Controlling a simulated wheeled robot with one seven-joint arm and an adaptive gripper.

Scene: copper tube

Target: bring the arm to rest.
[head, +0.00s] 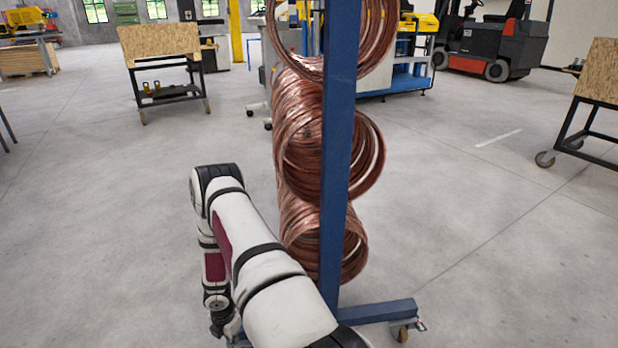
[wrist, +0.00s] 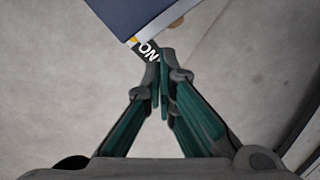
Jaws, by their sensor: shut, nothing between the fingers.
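My arm (head: 245,240) shows in the head view, bent, with its upper link rising from the bottom edge and its lower part hanging down on the left. It stands in front of and left of a blue rack post (head: 338,130) hung with copper tube coils (head: 300,135). My gripper (wrist: 160,85) shows in the wrist view, pointing down over grey floor. Its green-sided fingers are together at the tips with nothing between them. The gripper cannot be made out clearly in the head view.
The rack's blue foot (head: 378,312) stands on a caster close to my arm. A dark blue surface (wrist: 135,15) with a lettered edge lies just beyond the fingertips. A workbench (head: 160,60), a forklift (head: 495,42) and a wheeled board stand (head: 598,75) are farther off. Floor is open at left and right.

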